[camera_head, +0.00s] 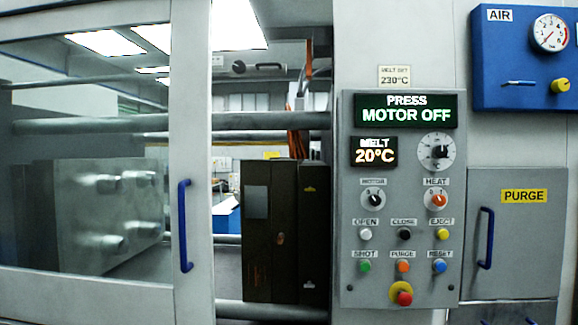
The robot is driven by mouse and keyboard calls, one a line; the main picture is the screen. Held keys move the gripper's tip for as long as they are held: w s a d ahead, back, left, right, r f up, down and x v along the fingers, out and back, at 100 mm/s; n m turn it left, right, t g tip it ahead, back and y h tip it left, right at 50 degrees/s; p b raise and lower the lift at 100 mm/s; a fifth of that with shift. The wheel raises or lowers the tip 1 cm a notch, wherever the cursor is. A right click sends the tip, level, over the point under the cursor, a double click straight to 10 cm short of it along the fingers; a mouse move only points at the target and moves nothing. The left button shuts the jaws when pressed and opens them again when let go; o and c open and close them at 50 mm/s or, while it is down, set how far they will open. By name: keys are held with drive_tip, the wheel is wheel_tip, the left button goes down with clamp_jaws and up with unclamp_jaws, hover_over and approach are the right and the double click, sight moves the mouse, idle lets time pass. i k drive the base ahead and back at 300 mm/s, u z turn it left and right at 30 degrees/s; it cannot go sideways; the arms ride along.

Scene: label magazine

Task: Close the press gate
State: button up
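The press gate (193,120) is a pale grey sliding frame with a large clear window, filling the left of the head view. It stands part open. A gap shows between its right edge and the control panel's side of the machine. Its blue vertical handle (184,225) is on the right stile. Through the gap I see a dark mould block (270,235) and horizontal tie bars (270,121). Behind the window is a light platen (110,212) with bolt-like studs. My gripper is not in view.
Right of the gap is the control panel (350,200), its displays reading "PRESS MOTOR OFF" and "MELT 20°C", with knobs and several buttons. Further right are a grey PURGE door (530,235) with a blue handle (486,238) and a blue AIR box (515,65) with a gauge.

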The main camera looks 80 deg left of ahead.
sight(45, 297)
drive_tip(key=u, duration=3.9)
drive_tip(key=k, duration=0.6)
drive_tip(key=u, duration=0.55)
drive_tip(key=i, duration=1.35)
drive_tip(key=z, duration=0.8)
drive_tip(key=i, duration=0.55)
drive_tip(key=z, duration=0.6)
